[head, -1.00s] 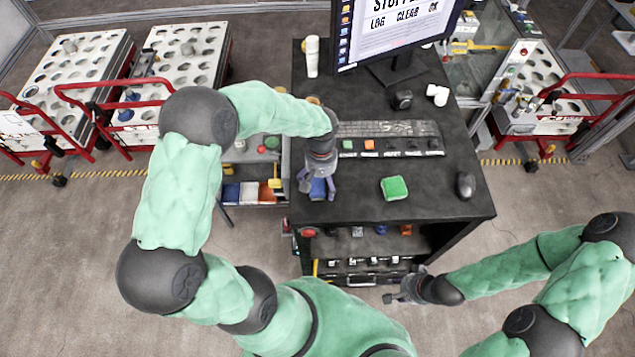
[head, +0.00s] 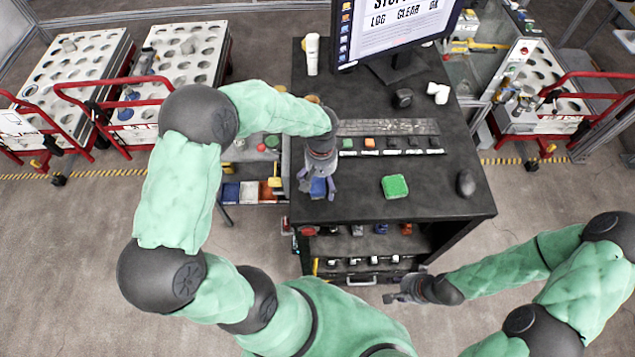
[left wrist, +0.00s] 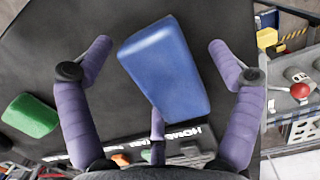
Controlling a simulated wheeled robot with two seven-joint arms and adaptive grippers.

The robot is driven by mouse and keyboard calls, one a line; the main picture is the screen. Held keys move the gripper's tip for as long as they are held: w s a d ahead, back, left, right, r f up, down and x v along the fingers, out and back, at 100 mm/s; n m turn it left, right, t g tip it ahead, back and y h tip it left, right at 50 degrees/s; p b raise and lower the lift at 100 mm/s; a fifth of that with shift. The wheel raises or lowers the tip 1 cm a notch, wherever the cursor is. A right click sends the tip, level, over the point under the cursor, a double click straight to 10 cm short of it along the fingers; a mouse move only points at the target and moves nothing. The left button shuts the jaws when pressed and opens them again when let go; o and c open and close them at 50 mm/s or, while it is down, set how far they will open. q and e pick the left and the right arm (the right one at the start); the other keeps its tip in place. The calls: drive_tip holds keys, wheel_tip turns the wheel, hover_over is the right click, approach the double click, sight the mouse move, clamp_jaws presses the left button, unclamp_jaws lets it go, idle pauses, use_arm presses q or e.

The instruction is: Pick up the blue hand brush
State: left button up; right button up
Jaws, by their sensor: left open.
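The blue hand brush (left wrist: 168,68) shows in the left wrist view as a blue block on the dark table, slightly tilted in the picture. My left gripper (left wrist: 160,52) is open, with its purple fingers on either side of the brush and a visible gap at each side. In the head view my left gripper (head: 318,192) points down at the table's left front edge, and the brush (head: 318,186) is partly hidden by it. My right gripper (head: 396,298) is low, in front of the table and away from the brush; its jaws are too small to read.
A green block (head: 395,187) lies on the table (head: 440,195) to the right of the brush. Loaded shelves (head: 370,245) lie below the tabletop.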

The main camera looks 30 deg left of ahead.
sight(321, 179)
use_arm(q)
drive_tip(key=c, duration=1.3)
drive_tip(key=shift+r, duration=0.15)
drive_tip(key=shift+r+p, duration=0.15)
drive_tip(key=shift+p, duration=0.2)
wheel_tip(321, 179, up, 2)
drive_tip(key=shift+w+r+b, duration=0.1)
drive_tip(key=shift+r+b, duration=0.1)
drive_tip(key=shift+b, duration=0.4)
drive_tip(key=s+d+r, duration=0.1)
drive_tip(key=r, duration=0.1)
drive_tip(key=s+d+r, duration=0.1)
drive_tip(key=s+d+r+b, duration=0.1)
drive_tip(key=r, duration=0.1)
drive_tip(key=shift+s+r, duration=0.1)
drive_tip(key=shift+r, duration=0.25)
drive_tip(key=s+d+r+b, duration=0.1)
drive_tip(key=s+d+r, duration=0.3)
drive_tip(key=s+d, duration=0.2)
drive_tip(key=shift+s+d+r, duration=0.35)
drive_tip(key=shift+s+r, duration=0.05)
drive_tip(key=shift+s, duration=0.2)
